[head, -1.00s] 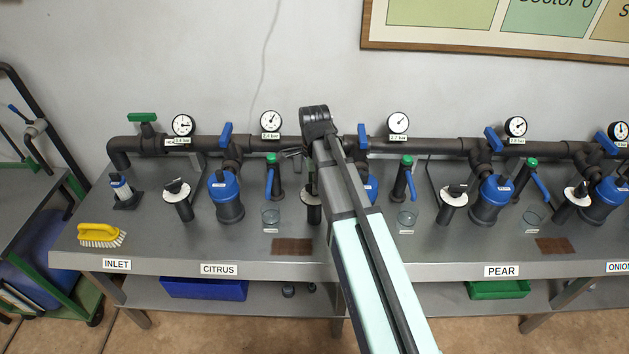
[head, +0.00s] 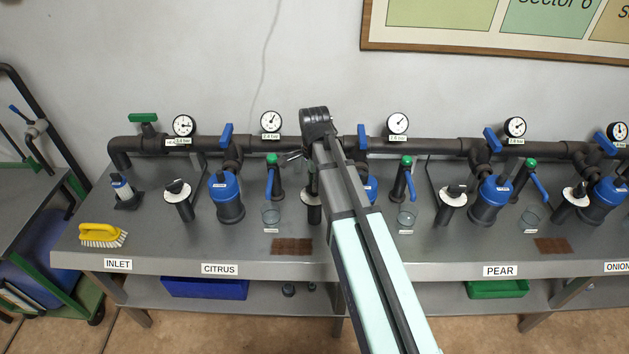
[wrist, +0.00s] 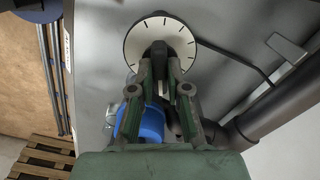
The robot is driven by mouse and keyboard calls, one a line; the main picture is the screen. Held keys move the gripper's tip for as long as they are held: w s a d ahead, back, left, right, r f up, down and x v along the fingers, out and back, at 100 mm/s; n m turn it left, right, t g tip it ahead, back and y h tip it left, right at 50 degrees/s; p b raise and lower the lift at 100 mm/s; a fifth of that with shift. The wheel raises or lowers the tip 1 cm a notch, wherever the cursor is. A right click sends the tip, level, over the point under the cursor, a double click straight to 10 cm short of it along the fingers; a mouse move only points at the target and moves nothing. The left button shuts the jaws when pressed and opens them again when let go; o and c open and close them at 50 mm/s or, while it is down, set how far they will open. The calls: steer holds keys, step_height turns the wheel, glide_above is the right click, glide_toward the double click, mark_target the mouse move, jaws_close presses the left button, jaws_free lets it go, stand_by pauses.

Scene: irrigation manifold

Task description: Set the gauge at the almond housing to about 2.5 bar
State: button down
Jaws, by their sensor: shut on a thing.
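The almond housing (head: 371,188), blue-topped, is mostly hidden behind my arm. Its round white gauge (head: 397,123) on the pipe has a small readout that seems to show 2.6 bar. The regulator post (head: 313,207) left of the housing is partly covered by my arm. In the wrist view its white dial (wrist: 179,36) with black tick marks shows, and its black knob (wrist: 159,57) stands between the fingers. My gripper (wrist: 160,84) is shut on this knob from above. The fingertips are too covered in the head view to make out their grip.
The citrus gauge (head: 271,122) is to the left and the pear gauge (head: 515,127) to the right. Blue levers, green-capped taps (head: 406,178) and glass cups (head: 407,216) stand close by. A yellow brush (head: 101,235) lies at the bench's left. The bench front is mostly clear.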

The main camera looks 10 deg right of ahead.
steer(key=c, duration=1.1)
jaws_free()
steer(key=shift+c, duration=0.2)
steer(key=shift+r, duration=0.1)
step_height(320, 180, up, 12)
step_height(320, 180, up, 3)
steer(key=p, duration=0.3)
